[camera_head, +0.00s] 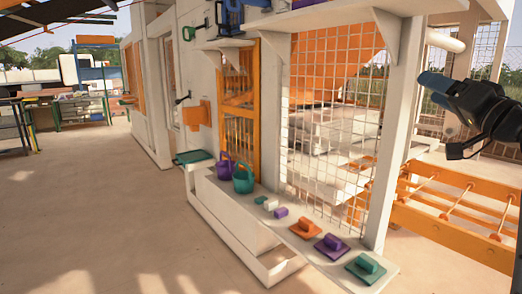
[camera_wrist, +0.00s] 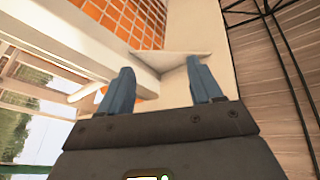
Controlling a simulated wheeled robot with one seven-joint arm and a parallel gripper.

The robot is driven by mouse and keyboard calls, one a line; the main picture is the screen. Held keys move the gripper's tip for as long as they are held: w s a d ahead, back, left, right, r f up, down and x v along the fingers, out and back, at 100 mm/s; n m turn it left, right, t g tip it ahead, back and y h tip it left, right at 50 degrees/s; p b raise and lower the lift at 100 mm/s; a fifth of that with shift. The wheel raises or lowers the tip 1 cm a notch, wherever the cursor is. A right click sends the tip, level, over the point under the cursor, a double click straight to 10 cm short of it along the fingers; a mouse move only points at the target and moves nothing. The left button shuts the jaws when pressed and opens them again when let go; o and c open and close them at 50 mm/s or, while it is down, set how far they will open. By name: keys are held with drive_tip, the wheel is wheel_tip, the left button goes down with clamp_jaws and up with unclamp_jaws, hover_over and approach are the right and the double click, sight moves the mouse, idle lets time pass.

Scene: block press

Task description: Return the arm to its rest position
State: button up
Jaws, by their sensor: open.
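My gripper (camera_head: 443,116) is at the right of the head view, raised in front of the wire mesh and a white post. It points left, and one blue finger shows clearly there. In the wrist view my gripper (camera_wrist: 160,88) shows two blue fingers spread apart with nothing between them. A white bracket and a pale wall lie beyond the fingertips. No object is held.
An orange roller frame (camera_head: 450,225) stands at right. The floor (camera_head: 80,220) at left is clear.

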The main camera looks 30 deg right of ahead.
drive_tip(key=w+a+f+m+g+h, duration=0.1)
drive_tip(key=a+f, duration=0.4)
drive_tip(key=f, duration=0.4)
drive_tip(key=w+a+f+m+g, duration=0.1)
drive_tip(key=w+a+f, duration=0.1)
drive_tip(key=a+f, duration=0.55)
drive_tip(key=s+a+f+n+g+y, duration=0.1)
drive_tip(key=s+a+f, duration=0.1)
drive_tip(key=a+f, duration=0.3)
drive_tip(key=s+a+f, duration=0.3)
drive_tip(key=f, duration=0.5)
drive_tip(key=s+a+f+n+y, duration=0.2)
drive_tip(key=s+a, duration=0.3)
drive_tip(key=s, duration=0.3)
drive_tip(key=s+a+f+n+g+y, duration=0.1)
drive_tip(key=s+a+f+n, duration=0.1)
drive_tip(key=s+a+n, duration=0.2)
drive_tip(key=s+a+f+n+g+y, duration=0.1)
drive_tip(key=s+a+n, duration=0.3)
drive_tip(key=s+a, duration=0.4)
drive_tip(key=s+f+y, duration=0.1)
drive_tip(key=s, duration=0.4)
drive_tip(key=shift+f+y, duration=0.3)
drive_tip(key=shift+f, duration=0.1)
